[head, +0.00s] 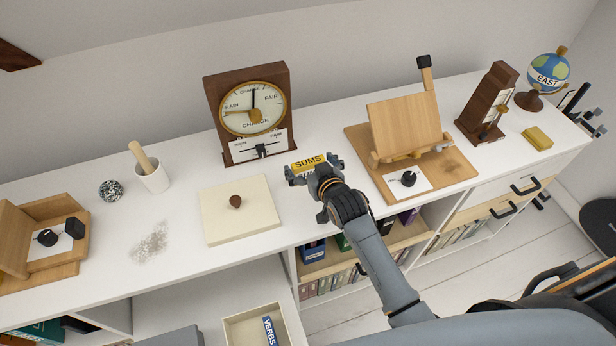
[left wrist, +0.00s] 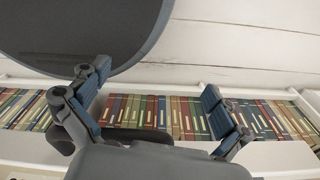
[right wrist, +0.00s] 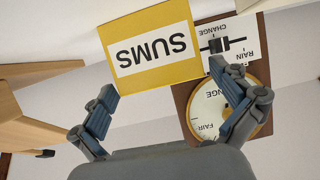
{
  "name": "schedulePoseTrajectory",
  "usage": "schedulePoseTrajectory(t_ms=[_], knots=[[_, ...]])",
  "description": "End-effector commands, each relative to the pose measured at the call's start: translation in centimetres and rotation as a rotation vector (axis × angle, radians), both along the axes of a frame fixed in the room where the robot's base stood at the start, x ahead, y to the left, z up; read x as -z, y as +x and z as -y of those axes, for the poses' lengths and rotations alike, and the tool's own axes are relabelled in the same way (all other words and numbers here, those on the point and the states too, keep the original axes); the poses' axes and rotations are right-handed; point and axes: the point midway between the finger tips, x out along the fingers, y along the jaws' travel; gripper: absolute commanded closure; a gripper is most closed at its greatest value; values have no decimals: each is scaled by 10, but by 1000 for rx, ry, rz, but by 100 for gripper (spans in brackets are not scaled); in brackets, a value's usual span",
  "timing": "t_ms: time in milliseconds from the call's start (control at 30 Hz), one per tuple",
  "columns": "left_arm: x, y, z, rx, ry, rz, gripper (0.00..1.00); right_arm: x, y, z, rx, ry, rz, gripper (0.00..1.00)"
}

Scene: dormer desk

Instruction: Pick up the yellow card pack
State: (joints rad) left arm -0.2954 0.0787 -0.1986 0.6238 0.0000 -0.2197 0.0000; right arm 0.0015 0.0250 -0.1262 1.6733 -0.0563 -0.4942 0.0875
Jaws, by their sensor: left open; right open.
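The yellow card pack (head: 308,162), with "SUMS" on its label, is on the white desk in front of the barometer-like dial. In the right wrist view the pack (right wrist: 152,48) shows large, just beyond my fingertips. My right gripper (head: 314,174) is open at the near side of the pack and partly hides it in the head view. Its fingers spread to both sides (right wrist: 170,98), with nothing held. I cannot tell whether they touch the pack. My left gripper (left wrist: 148,88) is open and empty, above the floor near a row of books; the head view does not show it.
The wooden dial stand (head: 246,85) is close behind the pack. A cream board (head: 245,225) with a brown knob lies left; a wooden easel stand (head: 404,125) is right. A yellow block (head: 537,138) lies at the far right. A blue "VERBS" pack (head: 270,331) is in a tray below.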

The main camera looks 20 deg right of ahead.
Motion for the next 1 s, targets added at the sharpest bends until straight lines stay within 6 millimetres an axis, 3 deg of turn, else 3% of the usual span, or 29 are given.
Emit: schedulePoseTrajectory(t_ms=[67, 367, 600, 1000], knots=[[8, -1, -1, 0, 1, -2, 0, 4, 5, -1, 0, 0, 0, 0], [7, -7, -2, 0, 3, -10, 0, 2, 7, -1, -1, 0, -2, 2], [7, -8, -2, 1, 3, -12, 0, 3, 7, -1, 0, 0, -2, 49], [3, -7, -1, 3, 3, -11, 0, -2, 8, 0, 0, 0, -1, 49]])
